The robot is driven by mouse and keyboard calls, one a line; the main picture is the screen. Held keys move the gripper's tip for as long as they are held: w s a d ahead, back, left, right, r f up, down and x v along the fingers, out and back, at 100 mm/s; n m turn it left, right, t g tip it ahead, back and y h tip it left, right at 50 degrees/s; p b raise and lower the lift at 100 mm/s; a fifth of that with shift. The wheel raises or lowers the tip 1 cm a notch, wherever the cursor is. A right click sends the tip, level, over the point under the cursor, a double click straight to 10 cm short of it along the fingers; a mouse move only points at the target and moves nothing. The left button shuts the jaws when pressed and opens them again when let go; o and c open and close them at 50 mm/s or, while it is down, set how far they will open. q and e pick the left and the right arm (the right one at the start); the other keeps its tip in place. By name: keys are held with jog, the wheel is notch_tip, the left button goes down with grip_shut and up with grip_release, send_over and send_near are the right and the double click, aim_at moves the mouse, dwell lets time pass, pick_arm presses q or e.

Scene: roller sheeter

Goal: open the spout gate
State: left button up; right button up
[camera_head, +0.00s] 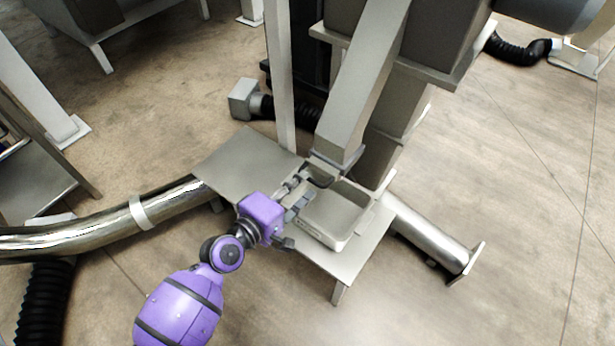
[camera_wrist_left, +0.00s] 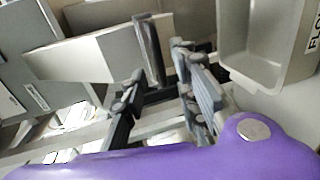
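The spout (camera_head: 362,90) is a square grey metal chute that slopes down to an end above a pale tray (camera_head: 318,236). At its lower end is a dark curved part (camera_head: 320,180), perhaps the gate's handle; the gate itself is not clear. My left gripper (camera_head: 298,192) is at the left of the spout end, beside the tray's rim. In the left wrist view my left gripper (camera_wrist_left: 165,100) has its fingers apart. A dark upright bar (camera_wrist_left: 148,48) shows between and beyond them, in front of the spout (camera_wrist_left: 95,58). I cannot tell whether the fingers touch it. My right gripper is not in view.
The tray, also in the left wrist view (camera_wrist_left: 262,75) with a partly cut-off label, stands on a low metal table (camera_head: 245,165). A shiny pipe (camera_head: 100,222) is at left, and a flanged tube (camera_head: 430,238) at right. The floor in front is clear.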

pick_arm(q)
jog(key=x, duration=0.4)
grip_shut()
dwell(0.4)
